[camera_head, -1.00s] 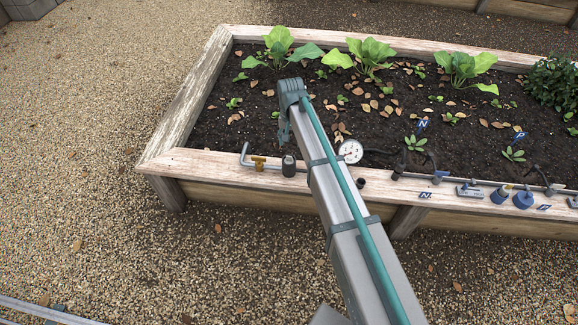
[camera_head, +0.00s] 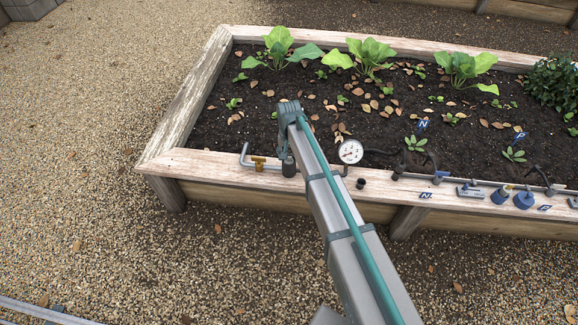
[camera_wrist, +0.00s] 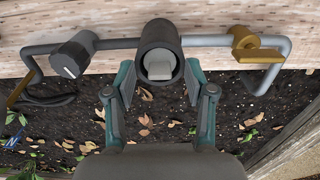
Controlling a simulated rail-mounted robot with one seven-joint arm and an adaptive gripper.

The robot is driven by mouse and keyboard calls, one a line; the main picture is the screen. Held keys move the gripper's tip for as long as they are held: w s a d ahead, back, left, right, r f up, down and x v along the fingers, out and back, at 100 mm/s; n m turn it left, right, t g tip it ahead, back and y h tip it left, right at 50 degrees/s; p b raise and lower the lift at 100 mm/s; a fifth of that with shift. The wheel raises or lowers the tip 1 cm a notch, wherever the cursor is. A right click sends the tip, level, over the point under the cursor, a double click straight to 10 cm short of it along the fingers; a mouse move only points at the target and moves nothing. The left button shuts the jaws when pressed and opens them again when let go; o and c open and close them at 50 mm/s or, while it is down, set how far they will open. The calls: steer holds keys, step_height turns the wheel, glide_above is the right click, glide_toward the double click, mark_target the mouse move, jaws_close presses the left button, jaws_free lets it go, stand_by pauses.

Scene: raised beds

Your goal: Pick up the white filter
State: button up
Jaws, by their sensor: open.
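My gripper (camera_wrist: 160,80) is open, with one finger on each side of the cup's mouth in the wrist view. It holds nothing. Whether the fingers touch the cup cannot be told. In the head view my gripper (camera_head: 282,143) hangs just above the cup, partly hidden by my arm.
A grey pipe with a brass valve (camera_head: 258,163) runs left of the cup. A white dial gauge (camera_head: 350,151) stands to the right. Farther right, blue-capped fittings (camera_head: 523,199) and labels line the plank. Behind lies soil with leafy plants (camera_head: 369,57).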

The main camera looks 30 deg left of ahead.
jaws_close()
steer(key=shift+r, duration=0.15)
step_height(320, 180, up, 13)
steer(key=p, duration=0.3)
steer(key=shift+r, duration=0.15)
stand_by(0.8)
